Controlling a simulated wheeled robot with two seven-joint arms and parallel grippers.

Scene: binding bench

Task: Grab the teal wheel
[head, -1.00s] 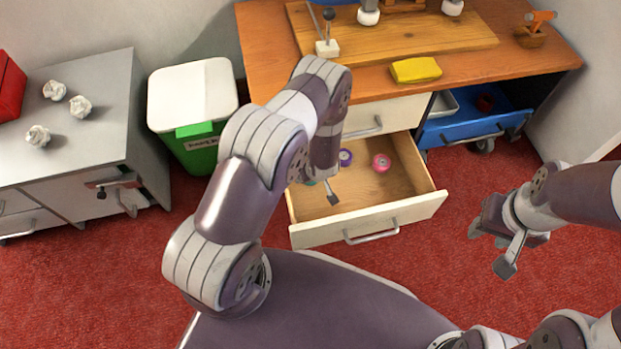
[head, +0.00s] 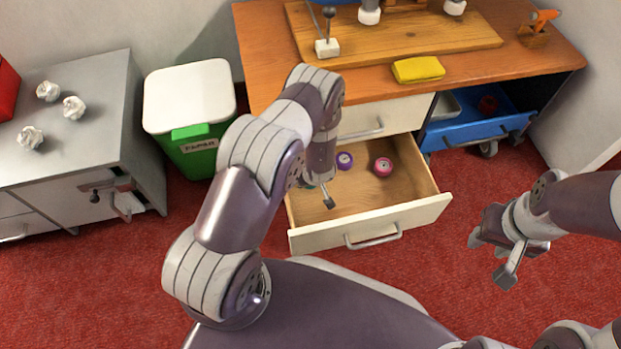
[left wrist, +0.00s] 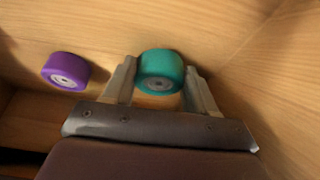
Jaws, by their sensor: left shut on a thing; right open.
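The teal wheel (left wrist: 160,70) sits between the two fingers of my left gripper (left wrist: 160,88) in the left wrist view, with the fingers closed on its sides. In the head view my left gripper (head: 322,196) is inside the open drawer, and my arm hides nearly all of the teal wheel. A purple wheel (left wrist: 66,71) lies left of the gripper in the wrist view; it also shows in the head view (head: 345,160). A pink wheel (head: 383,167) lies further right in the drawer. My right gripper (head: 491,258) is open and empty over the red carpet.
The open wooden drawer (head: 370,225) has walls close around my left gripper. The bench (head: 455,90) above holds a yellow sponge (head: 418,69). A green bin (head: 190,150) and a grey cabinet (head: 60,165) stand at left.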

